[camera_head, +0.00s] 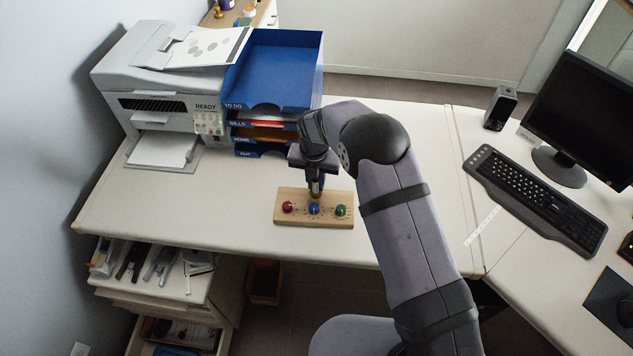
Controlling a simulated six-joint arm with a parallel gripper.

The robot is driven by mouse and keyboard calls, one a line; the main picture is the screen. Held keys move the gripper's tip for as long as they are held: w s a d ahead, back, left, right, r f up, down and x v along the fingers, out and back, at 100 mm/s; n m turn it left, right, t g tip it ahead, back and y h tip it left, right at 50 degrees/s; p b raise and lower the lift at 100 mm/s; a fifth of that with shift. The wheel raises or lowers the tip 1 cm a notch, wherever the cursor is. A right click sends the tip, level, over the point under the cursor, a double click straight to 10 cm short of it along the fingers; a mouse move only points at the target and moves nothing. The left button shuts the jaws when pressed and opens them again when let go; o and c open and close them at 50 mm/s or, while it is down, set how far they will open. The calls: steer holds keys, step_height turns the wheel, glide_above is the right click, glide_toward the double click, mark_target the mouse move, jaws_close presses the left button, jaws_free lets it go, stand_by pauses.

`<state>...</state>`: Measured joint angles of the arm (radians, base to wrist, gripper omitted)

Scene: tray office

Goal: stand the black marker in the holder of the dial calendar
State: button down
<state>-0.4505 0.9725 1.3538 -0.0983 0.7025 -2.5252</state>
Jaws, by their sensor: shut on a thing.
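The dial calendar (290,221) is a light wooden block with a red, a blue and a green dial along its front. It sits on the desk near the front edge. My gripper (316,186) points down over the back middle of the calendar, behind the blue dial. It is shut on a slim thing that appears to be the black marker, mostly hidden by the fingers. The holder is hidden behind the gripper, so I cannot tell whether the marker is inside it, touching it or above it.
A blue letter tray stack (270,75) stands close behind my gripper, beside a printer (165,75). A keyboard (535,200), a monitor (585,115) and a speaker (500,108) are at the right. The desk (180,215) is clear left of the calendar.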

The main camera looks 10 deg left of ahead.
steer(key=shift+s+d+f, duration=0.1)
steer(key=shift+s+f, duration=0.25)
steer(key=shift+f, duration=0.4)
steer(key=c, duration=1.6)
jaws_free()
steer(key=shift+f, duration=0.1)
steer(key=shift+d, duration=0.15)
steer(key=shift+c, duration=0.2)
steer(key=shift+w+r, duration=0.1)
steer(key=shift+r, duration=0.15)
steer(key=shift+o, duration=1.4)
steer(key=shift+w+r+p, duration=0.1)
steer(key=shift+r+p, duration=0.25)
steer(key=shift+p, duration=0.15)
steer(key=shift+w+a+r+p, duration=0.1)
steer(key=shift+a+r+p, duration=0.05)
steer(key=shift+r+p, duration=0.65)
steer(key=shift+w+a+r+p, duration=0.1)
steer(key=shift+r+p, duration=0.35)
steer(key=shift+r, duration=0.55)
steer(key=shift+r+p, duration=1.3)
steer(key=shift+r, duration=0.5)
